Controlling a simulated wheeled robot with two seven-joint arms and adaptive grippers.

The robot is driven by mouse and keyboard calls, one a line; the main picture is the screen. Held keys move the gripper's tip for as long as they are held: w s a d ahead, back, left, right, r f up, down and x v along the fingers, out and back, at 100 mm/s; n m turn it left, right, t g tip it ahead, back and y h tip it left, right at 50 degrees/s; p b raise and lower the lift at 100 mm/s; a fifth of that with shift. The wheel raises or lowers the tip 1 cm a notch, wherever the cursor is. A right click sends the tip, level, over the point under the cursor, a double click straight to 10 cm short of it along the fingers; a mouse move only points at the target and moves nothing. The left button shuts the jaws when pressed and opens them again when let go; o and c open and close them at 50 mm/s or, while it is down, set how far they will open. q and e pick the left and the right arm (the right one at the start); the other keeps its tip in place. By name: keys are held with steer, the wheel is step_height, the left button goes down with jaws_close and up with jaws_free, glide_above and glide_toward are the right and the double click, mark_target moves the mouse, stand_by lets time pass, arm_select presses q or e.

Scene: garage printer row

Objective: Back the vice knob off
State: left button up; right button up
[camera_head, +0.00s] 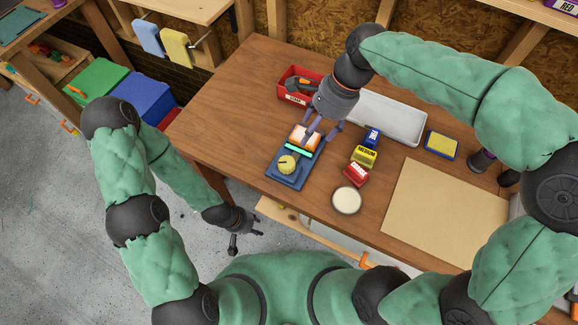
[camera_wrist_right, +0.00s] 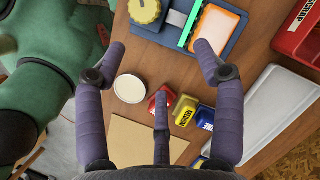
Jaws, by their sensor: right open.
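The vice has a blue base (camera_head: 283,181), a green jaw bar (camera_head: 298,150) and a round yellow knob (camera_head: 287,164) at its near end. An orange-and-white block (camera_head: 305,138) sits beside the green bar on the far side from the knob. The right wrist view shows the knob (camera_wrist_right: 147,10) and block (camera_wrist_right: 220,28) at its top edge. My right gripper (camera_head: 323,138) is open and empty, its fingers pointing down around the block's right side; contact cannot be told. My left gripper (camera_head: 245,241) hangs off the table's near edge, fingers spread and empty.
Blue, yellow and red labelled boxes (camera_head: 363,157) stand right of the vice, with a round white-topped tin (camera_head: 347,200) nearer. A red bin (camera_head: 291,86) and a grey tray (camera_head: 388,118) lie behind. A tan board (camera_head: 445,208) covers the right. The table's left is clear.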

mark_target(287, 162)
steer(key=shift+m, duration=0.5)
steer(key=a+f+b, duration=0.1)
steer(key=a+f, duration=0.1)
steer(key=f, duration=0.1)
steer(key=s+a+f+b, duration=0.1)
steer(key=a+f+b, duration=0.1)
steer(key=f, duration=0.1)
steer(key=s+a+f+b, duration=0.1)
steer(key=a+f, duration=0.1)
steer(key=f, duration=0.1)
steer(key=shift+s+a+f, duration=0.2)
steer(key=shift+s+f, duration=0.05)
steer(key=c, duration=1.1)
